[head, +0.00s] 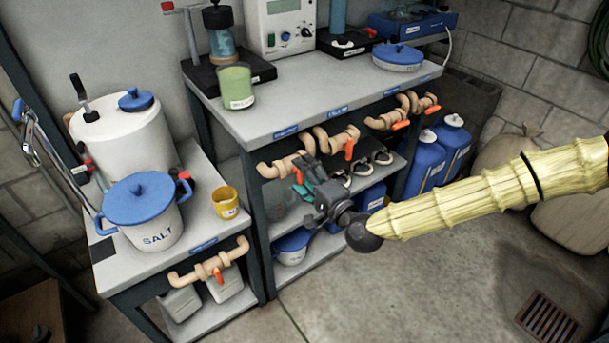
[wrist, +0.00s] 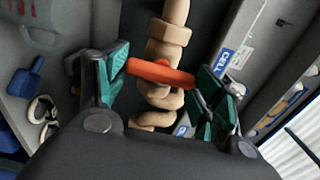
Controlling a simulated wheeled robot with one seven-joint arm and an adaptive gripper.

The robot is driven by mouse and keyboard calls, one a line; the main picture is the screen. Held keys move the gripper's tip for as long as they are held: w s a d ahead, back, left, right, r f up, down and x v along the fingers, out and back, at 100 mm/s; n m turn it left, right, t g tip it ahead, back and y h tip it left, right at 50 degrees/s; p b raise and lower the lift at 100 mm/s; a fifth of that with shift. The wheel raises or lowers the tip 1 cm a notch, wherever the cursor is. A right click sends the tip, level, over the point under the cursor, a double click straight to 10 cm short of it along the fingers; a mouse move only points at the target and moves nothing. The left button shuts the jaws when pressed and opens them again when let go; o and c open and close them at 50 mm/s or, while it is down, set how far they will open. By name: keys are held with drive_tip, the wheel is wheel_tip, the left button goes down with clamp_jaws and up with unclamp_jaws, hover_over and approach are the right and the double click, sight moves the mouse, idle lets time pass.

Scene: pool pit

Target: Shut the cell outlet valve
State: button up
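My gripper (head: 299,184) is at the left valve (head: 279,168) of the taller bench, just below the edge. In the wrist view, the orange handle (wrist: 160,73) lies crosswise over the tan pipe (wrist: 167,37). My gripper (wrist: 163,75) is open, with teal-padded fingers on either side of this handle. The handle's ends are close to both fingers; I cannot tell whether they touch.
Another valve (head: 350,138) sits just to the right on the same edge. A lower bench at left holds a salt pot (head: 158,233), a yellow cup (head: 226,203) and its own valve (head: 210,264). Blue jugs (head: 424,161) stand at right. The floor in front is clear.

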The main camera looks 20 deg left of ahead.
drive_tip(key=o, duration=0.5)
drive_tip(key=shift+c, duration=0.2)
drive_tip(key=shift+d, duration=0.1)
drive_tip(key=v, duration=1.2)
drive_tip(key=shift+f, duration=0.1)
